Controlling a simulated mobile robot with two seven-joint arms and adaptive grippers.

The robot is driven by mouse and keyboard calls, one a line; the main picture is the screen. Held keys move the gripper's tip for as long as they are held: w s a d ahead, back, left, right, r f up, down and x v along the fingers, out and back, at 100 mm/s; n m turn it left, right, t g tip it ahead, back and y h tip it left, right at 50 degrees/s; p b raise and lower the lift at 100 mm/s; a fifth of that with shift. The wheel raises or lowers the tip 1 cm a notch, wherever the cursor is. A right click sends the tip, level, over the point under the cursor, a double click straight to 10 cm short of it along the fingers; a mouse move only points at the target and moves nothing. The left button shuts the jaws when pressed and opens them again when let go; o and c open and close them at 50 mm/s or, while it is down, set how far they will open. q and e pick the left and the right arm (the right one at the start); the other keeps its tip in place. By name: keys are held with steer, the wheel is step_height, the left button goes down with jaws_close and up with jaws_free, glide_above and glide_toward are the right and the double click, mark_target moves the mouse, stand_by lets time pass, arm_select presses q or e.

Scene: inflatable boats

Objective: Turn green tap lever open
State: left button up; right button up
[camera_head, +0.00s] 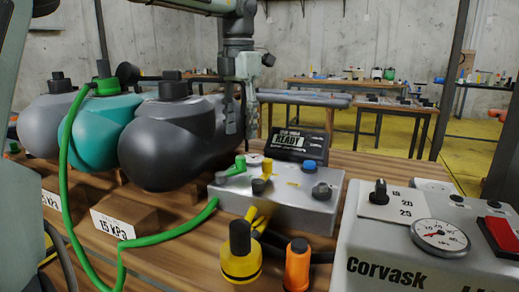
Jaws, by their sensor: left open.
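The green tap lever (234,167) sits at the back left of a grey manifold box (290,201) on the wooden bench. It points toward the lower left, and a green hose (178,232) runs to the box's left side. My left gripper (241,128) points down from above, its two fingers apart with nothing between them. In the picture its tips are just above the lever and seem not to touch it; the depth between them is hard to judge. My right gripper is not in view.
A yellow lever (266,169), a blue knob (309,165) and a black knob (322,190) share the box. A READY display (296,143) stands behind. Dark grey (170,140) and teal (98,130) inflatables crowd the left. A Corvask gauge unit (400,255) fills the lower right.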

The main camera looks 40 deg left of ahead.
mark_target(240, 157)
arm_select(q)
step_height(240, 157, down, 8)
steer(key=shift+s+r, duration=0.15)
stand_by(0.3)
jaws_close()
